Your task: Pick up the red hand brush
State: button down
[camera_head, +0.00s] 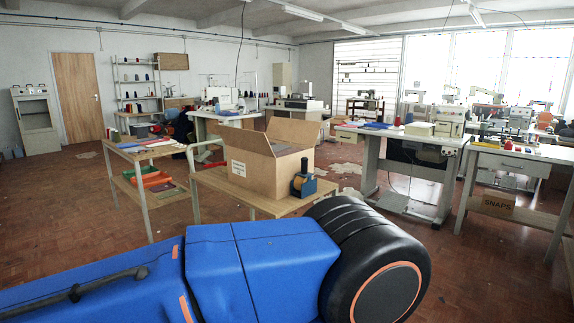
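I cannot make out a red hand brush in the head view. My blue arm with a black rounded joint fills the lower front of the picture and hides the floor there. My gripper is not in view.
An open cardboard box (262,172) and a dark blue device (303,180) stand on a wooden cart (238,200). The left cart (150,196) holds green and orange bins. Sewing tables (398,198) stand at right. The brown floor (60,225) at left is clear.

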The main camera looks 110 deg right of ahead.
aim_at(224, 163)
jog(key=l+z, duration=0.1)
jog(key=z, duration=3.65)
jog(key=i+j+z, duration=0.15)
jog(key=j+z, duration=0.2)
jog(key=j, duration=0.15)
jog(key=i+j+z, duration=0.1)
jog(key=j+z, duration=0.2)
jog(key=j, duration=0.2)
jog(key=j+z, duration=0.35)
jog(key=j, duration=0.2)
